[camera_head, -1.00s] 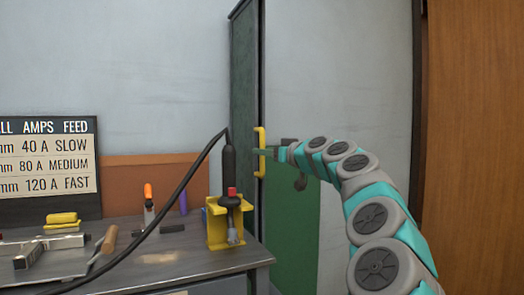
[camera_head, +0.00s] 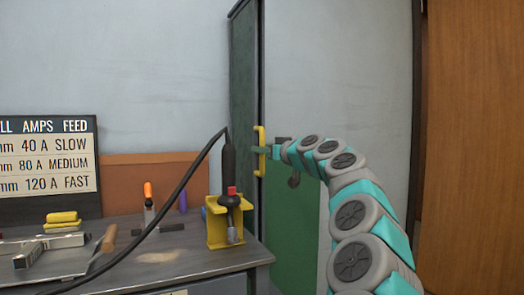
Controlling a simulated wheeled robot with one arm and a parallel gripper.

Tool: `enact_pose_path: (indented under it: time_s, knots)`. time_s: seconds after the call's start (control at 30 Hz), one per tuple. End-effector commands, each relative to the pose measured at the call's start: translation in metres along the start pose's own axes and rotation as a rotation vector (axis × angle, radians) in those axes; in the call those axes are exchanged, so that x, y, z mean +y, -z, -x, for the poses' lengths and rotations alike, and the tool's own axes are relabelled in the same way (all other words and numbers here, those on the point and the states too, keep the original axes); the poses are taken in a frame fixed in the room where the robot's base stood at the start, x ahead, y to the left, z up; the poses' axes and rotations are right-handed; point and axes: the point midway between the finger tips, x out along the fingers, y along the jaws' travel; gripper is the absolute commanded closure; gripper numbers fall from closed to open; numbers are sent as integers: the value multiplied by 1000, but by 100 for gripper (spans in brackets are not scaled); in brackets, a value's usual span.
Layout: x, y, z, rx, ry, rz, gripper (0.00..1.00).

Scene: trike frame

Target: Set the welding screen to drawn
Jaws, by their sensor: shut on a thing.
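The welding screen (camera_head: 243,100) shows as a narrow dark green panel in a dark upright frame, seen nearly edge-on behind the bench. A yellow upright handle (camera_head: 262,135) is on its right edge. My gripper (camera_head: 268,151) is at the handle's middle, reaching in from the right, and is shut on it. The fingertips are small and partly hidden by the handle.
The bench (camera_head: 165,258) fills the lower left, with a torch (camera_head: 229,165) in a yellow holder (camera_head: 217,230), its black cable, and several tools. A wooden panel (camera_head: 475,150) stands at the far right. A pale wall and green lower panel (camera_head: 297,235) lie behind my arm.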

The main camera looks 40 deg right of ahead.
Motion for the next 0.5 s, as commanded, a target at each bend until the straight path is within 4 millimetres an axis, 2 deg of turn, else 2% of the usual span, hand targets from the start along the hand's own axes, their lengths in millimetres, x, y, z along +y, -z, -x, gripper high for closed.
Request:
enact_pose_path:
  time_s: [0.03, 0.1, 0.5]
  knots:
    - [0, 0, 0, 0, 1, 0, 92]
    - [0, 0, 0, 0, 1, 0, 100]
    - [0, 0, 0, -1, 1, 0, 100]
